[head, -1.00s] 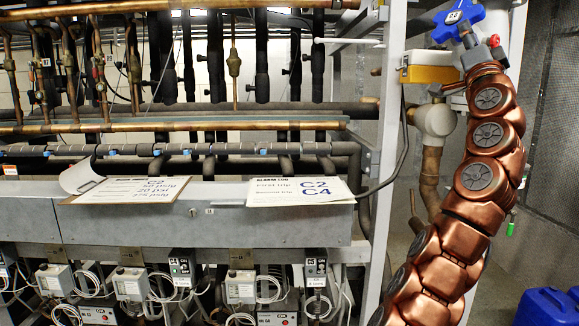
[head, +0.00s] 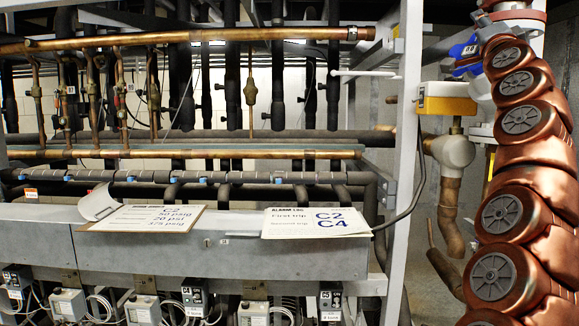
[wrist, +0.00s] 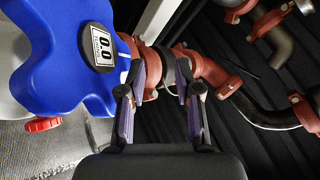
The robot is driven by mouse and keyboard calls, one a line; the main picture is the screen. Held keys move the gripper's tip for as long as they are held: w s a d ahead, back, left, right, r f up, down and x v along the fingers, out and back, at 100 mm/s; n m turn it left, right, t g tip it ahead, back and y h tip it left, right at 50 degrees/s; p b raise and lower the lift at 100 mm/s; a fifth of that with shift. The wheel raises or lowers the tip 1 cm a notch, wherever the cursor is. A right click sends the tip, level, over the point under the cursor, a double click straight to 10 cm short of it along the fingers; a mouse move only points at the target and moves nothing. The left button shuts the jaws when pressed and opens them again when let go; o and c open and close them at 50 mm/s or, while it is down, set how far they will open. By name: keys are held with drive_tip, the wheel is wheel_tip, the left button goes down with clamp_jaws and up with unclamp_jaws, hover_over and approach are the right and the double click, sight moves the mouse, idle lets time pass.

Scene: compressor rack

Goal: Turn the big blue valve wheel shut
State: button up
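The big blue valve wheel (wrist: 65,55) fills the left of the wrist view, close by. It has rounded lobes and a white display reading 0.0 at its middle. In the head view only a small part of the blue wheel (head: 466,48) shows; my arm hides the rest. My gripper (wrist: 163,75) is open and empty, its two fingers apart to the right of the wheel. I cannot tell whether the left finger touches the wheel's edge. My gripper is out of sight in the head view.
Behind my fingers are red pipe fittings (wrist: 205,68) and dark pipe. A red knob (wrist: 42,124) sits below the wheel. In the head view, a yellow-and-white box (head: 447,98) and a rack post (head: 405,150) stand left of my arm. Signs (head: 316,222) lie on the grey ledge.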

drive_tip(key=w+a+f+n+g+y, duration=0.3)
drive_tip(key=a+f+n+y, duration=0.3)
drive_tip(key=a, duration=0.4)
drive_tip(key=w+a+f+n+g+y, duration=0.2)
drive_tip(key=a+f+n+g+y, duration=0.15)
drive_tip(key=a+f+y, duration=0.5)
drive_tip(key=s+a+f+n+g+h, duration=0.1)
drive_tip(key=s+a+f+n+g, duration=0.2)
drive_tip(key=a+f, duration=0.5)
drive_tip(key=s+a+f+n+g+h, duration=0.15)
drive_tip(key=s+a+f+g, duration=0.35)
drive_tip(key=f, duration=0.6)
drive_tip(key=s+f+n+g+h+p, duration=0.15)
drive_tip(key=s+f+g, duration=0.35)
drive_tip(key=s+f, duration=1.5)
drive_tip(key=s+d+f+g+h, duration=0.1)
drive_tip(key=s+d+f+g, duration=0.2)
drive_tip(key=s+f, duration=0.4)
drive_tip(key=s+d+f+g+h, duration=0.2)
drive_tip(key=s+f, duration=0.6)
drive_tip(key=s, duration=0.6)
drive_tip(key=shift+s+d+f+n+g, duration=0.15)
drive_tip(key=shift+s+d+n+g, duration=0.25)
drive_tip(key=shift+d+g, duration=0.35)
